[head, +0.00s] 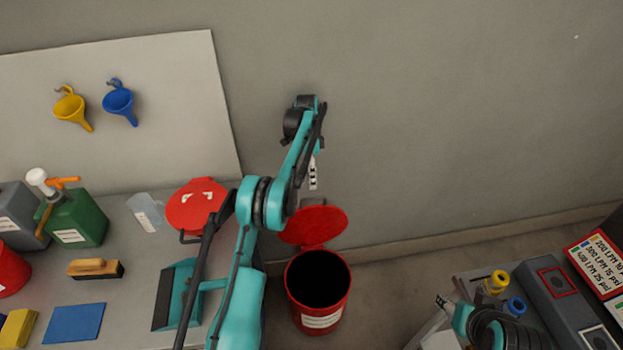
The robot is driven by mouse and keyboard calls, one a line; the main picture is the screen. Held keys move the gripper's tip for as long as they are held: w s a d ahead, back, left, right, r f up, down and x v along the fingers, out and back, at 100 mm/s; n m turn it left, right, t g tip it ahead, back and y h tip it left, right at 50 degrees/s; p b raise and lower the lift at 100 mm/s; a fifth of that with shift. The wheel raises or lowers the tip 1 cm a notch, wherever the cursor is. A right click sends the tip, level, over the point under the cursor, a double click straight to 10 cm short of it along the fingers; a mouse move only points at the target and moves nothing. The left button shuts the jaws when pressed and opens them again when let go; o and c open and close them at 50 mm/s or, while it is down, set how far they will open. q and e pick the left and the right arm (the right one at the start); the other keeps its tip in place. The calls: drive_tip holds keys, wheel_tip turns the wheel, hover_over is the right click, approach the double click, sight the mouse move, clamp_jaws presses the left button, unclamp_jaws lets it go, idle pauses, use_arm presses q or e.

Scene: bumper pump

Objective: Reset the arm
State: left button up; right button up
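My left arm, teal and black, reaches up through the middle of the head view. Its gripper (313,172) hangs from the raised wrist, in front of the grey wall and above the red bin's raised lid. Only a narrow striped finger part shows, with nothing visible in it. I cannot tell whether it is open or shut. My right arm shows at the bottom right. Its gripper (441,301) is small and partly seen beside the right-hand bench, and its state is unclear.
A red bin (336,323) stands open on the floor, its lid (323,225) tilted up. Funnels hang on the board (180,90).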

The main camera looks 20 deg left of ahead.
idle(0.3)
use_arm(q)
drive_tip(key=s+d+r+n+t+y, duration=0.1)
drive_tip(key=s+d+r+n+t, duration=0.2)
drive_tip(key=s+r, duration=0.5)
drive_tip(key=s+d+r+n+t, duration=0.25)
drive_tip(key=s+r, duration=0.25)
drive_tip(key=r, duration=0.5)
drive_tip(key=s+d+f+n+t, duration=0.2)
drive_tip(key=s+n, duration=0.1)
drive_tip(key=s, duration=0.8)
drive_tip(key=s+d+f+n+t, duration=0.2)
drive_tip(key=s+f+n+t, duration=0.1)
drive_tip(key=s, duration=0.8)
drive_tip(key=shift+f+y, duration=0.3)
drive_tip(key=shift+y, duration=0.1)
drive_tip(key=shift+n, duration=0.25)
